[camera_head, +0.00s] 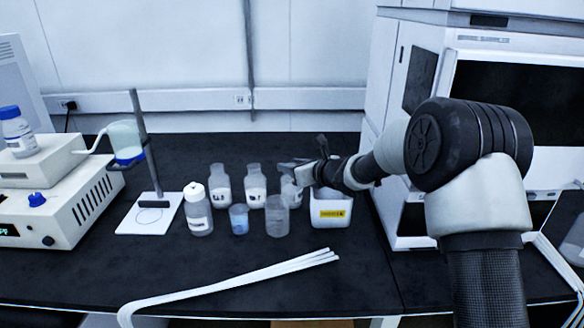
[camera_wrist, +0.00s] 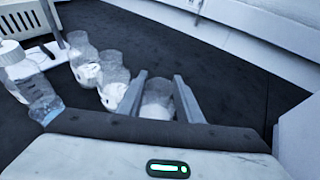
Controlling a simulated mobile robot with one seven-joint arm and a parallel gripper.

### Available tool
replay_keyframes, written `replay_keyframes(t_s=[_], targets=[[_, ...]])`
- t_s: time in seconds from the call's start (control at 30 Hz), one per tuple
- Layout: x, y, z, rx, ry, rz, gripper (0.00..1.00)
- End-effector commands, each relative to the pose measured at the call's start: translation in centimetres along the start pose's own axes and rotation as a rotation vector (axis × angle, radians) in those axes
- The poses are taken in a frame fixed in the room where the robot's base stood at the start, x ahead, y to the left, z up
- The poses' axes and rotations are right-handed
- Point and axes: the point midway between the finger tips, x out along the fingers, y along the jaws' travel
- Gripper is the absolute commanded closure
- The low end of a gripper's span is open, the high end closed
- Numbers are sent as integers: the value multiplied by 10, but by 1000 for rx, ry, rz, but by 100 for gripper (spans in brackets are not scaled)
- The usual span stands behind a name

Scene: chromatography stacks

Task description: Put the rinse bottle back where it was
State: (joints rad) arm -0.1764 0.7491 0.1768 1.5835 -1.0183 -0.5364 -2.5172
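My gripper (camera_head: 291,172) is low over the bench, at the right end of a group of clear bottles. Its two parted fingers (camera_wrist: 160,90) stand on either side of a clear bottle (camera_wrist: 157,104) with whitish contents. That bottle also shows in the head view (camera_head: 290,192), partly hidden by my gripper, and looks upright at bench level. I cannot tell whether the fingers press on it. Two similar open bottles, one in the middle (camera_head: 255,187) and one further left (camera_head: 220,187), stand beside it. A white-capped bottle (camera_head: 198,212) stands at front left. Which one is the rinse bottle is unclear.
A blue-liquid beaker (camera_head: 239,220) and an empty clear beaker (camera_head: 277,217) stand in front of the bottles. A white box with a yellow label (camera_head: 331,211) is close on the right. A stand (camera_head: 150,218) is left. White strips (camera_head: 235,282) lie in front.

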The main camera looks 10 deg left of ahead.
Motion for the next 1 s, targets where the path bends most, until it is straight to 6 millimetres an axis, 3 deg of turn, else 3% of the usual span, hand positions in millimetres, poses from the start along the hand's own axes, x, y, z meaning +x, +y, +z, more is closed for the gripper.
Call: replay_keyframes(t_s=[0.03, 0.1, 0.47, 0.57, 1.0], targets=[[0, 0, 0, 0, 1, 0, 60], [0, 0, 0, 0, 1, 0, 50], [-5, 0, 0, -1, 1, -1, 50], [-17, -1, 1, -1, 2, -2, 50], [-104, -1, 1, -1, 1, -2, 50]])
